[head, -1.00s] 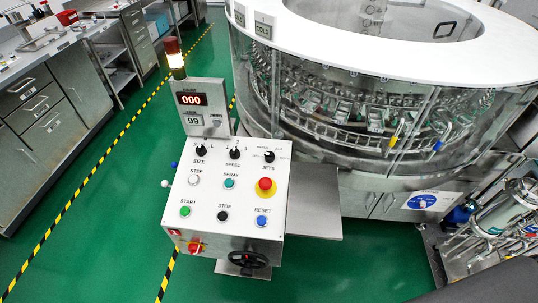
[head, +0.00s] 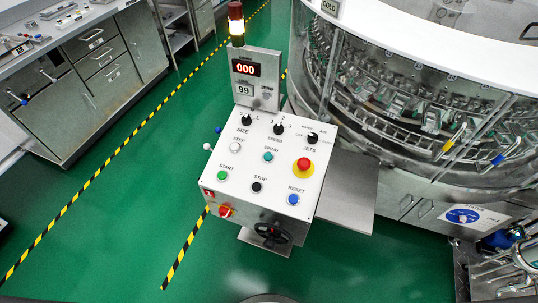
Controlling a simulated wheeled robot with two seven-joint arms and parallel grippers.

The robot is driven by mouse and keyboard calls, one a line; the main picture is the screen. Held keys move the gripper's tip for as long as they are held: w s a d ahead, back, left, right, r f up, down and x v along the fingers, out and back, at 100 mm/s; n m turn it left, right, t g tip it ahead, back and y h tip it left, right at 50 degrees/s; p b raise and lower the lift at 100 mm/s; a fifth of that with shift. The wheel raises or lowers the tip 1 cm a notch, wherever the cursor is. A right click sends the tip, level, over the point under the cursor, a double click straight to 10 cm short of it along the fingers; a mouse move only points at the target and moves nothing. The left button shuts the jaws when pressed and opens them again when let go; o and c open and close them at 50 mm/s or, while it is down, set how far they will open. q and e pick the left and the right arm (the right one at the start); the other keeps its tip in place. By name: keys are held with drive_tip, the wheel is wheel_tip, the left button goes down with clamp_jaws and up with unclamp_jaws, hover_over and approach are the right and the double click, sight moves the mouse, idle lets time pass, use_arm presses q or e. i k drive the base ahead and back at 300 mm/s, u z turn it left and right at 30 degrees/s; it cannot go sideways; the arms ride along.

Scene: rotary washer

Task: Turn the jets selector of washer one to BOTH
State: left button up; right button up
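The jets selector (head: 312,138) is a black knob at the upper right of the white control panel (head: 242,179), above the label JETS. Small position labels surround it; I cannot read clearly which one it points to. The size knob (head: 246,120) and speed knob (head: 279,128) are to its left. The round washer (head: 400,110) with clear walls and a white top stands behind and to the right of the panel. Neither of my grippers is in view.
A red emergency button (head: 303,165) sits below the jets selector. A steel side shelf (head: 347,192) adjoins the panel's right side. A handwheel (head: 272,232) is on the front. Steel cabinets (head: 95,60) stand at the left. The green floor (head: 130,230) in front is clear.

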sight(312, 137)
drive_tip(key=z, duration=3.15)
drive_tip(key=k, duration=0.35)
drive_tip(key=u, duration=1.25)
